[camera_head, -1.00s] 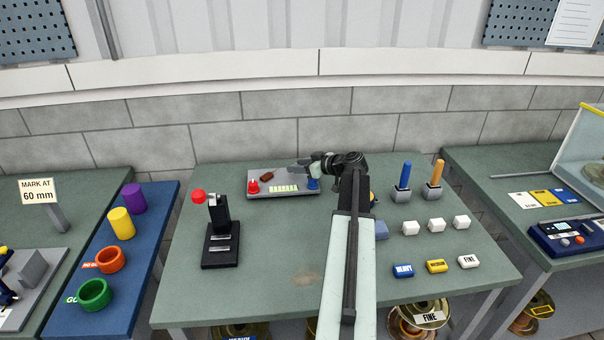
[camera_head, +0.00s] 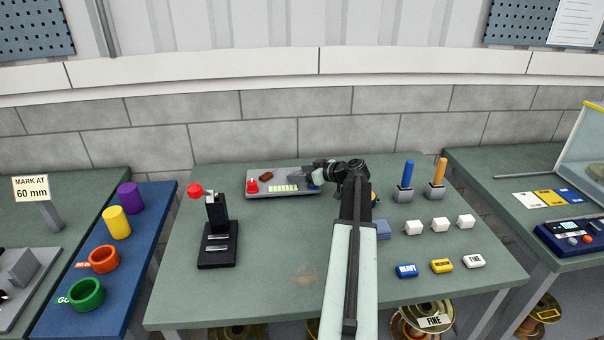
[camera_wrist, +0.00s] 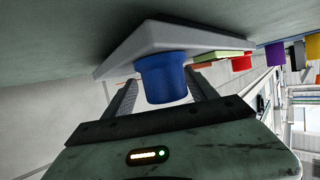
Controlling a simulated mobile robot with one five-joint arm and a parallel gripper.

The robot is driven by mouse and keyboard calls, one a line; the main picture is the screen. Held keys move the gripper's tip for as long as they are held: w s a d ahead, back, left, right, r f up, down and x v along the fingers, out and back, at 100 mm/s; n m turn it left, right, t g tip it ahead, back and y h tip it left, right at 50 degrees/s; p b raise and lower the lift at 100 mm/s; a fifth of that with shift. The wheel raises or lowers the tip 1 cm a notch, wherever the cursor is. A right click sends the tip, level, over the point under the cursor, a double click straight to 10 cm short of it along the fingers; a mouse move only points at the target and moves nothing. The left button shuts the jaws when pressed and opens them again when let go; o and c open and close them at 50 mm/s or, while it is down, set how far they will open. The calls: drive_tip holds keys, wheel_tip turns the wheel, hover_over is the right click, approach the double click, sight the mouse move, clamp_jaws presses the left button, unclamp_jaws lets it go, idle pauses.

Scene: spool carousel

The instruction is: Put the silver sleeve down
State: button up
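I cannot make out a silver sleeve in either view. My gripper (camera_head: 311,180) is at the right end of a grey tray (camera_head: 260,193) at the back of the middle table. In the wrist view my gripper (camera_wrist: 160,92) has its two fingers apart, one on each side of a blue knob (camera_wrist: 163,80) on that tray. A gap shows by the left finger. On the right, I cannot tell whether the finger touches the knob. Nothing else shows between the fingers.
The tray also bears a red knob (camera_head: 252,187) and a brown piece (camera_head: 266,176). A black lever stand (camera_head: 217,240) is to the left. Grey holders with blue (camera_head: 406,174) and orange (camera_head: 440,172) handles, and several small blocks, are to the right. The front-left tabletop is clear.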

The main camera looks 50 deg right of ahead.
drive_tip(key=shift+r, duration=0.15)
drive_tip(key=shift+s+r+p, duration=0.25)
drive_tip(key=shift+p, duration=0.1)
drive_tip(key=a+p+v, duration=0.1)
drive_tip(key=p+v, duration=0.3)
drive_tip(key=v, duration=0.7)
drive_tip(key=shift+s+d, duration=0.3)
drive_tip(key=shift+d, duration=0.2)
drive_tip(key=shift+f, duration=0.1)
